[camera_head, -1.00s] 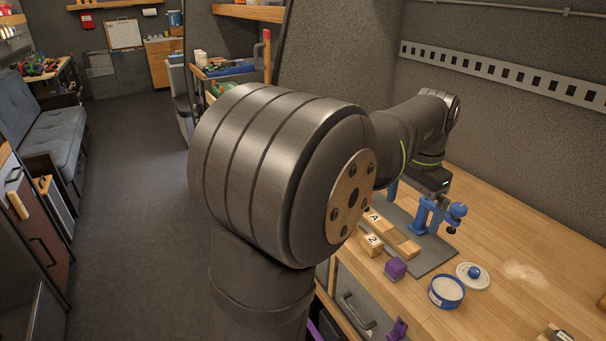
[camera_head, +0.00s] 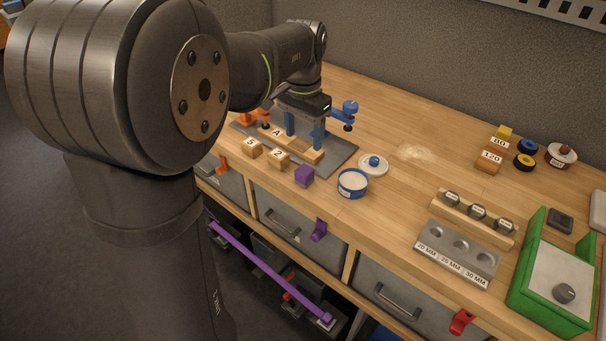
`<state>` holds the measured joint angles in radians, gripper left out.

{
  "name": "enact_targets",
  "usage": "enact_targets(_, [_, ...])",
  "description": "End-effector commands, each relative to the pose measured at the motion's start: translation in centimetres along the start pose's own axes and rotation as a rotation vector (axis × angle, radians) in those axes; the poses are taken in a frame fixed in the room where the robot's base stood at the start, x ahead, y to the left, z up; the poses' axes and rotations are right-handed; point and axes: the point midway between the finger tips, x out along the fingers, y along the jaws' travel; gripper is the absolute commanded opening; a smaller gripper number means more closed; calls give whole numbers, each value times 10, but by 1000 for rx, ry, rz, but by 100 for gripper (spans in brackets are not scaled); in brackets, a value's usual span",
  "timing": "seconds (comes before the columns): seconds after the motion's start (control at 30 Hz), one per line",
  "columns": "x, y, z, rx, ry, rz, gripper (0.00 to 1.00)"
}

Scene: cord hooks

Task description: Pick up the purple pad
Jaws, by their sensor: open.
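A purple block (camera_head: 305,176) sits near the front edge of the workbench, just left of a blue-rimmed round tin (camera_head: 352,183). It is the only small purple piece on the bench top, and I cannot tell for sure that it is the pad. My gripper (camera_head: 304,141) has two blue fingers spread apart, pointing down over the wooden strip on the grey mat (camera_head: 343,155). It is behind the purple block and apart from it. I see nothing held between the fingers, though the strip behind them partly blurs this.
Wooden blocks marked 5 (camera_head: 252,149) and 2 (camera_head: 278,160) stand left of the purple block. A blue clamp (camera_head: 345,113) and a white lid (camera_head: 373,165) are close by. A purple hook (camera_head: 319,230) is at the bench front. Bare wood lies right of the tin.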

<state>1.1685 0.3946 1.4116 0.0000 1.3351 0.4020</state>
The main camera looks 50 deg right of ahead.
Motion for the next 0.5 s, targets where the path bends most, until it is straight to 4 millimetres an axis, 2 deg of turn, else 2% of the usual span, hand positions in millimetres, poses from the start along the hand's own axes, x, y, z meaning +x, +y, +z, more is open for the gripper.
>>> enact_targets(0.1, [28,0,0,0,-4,2,62])
enact_targets(0.3, [65,0,0,0,-3,1,62])
enact_targets(0.5, [80,0,0,0,-1,1,62])
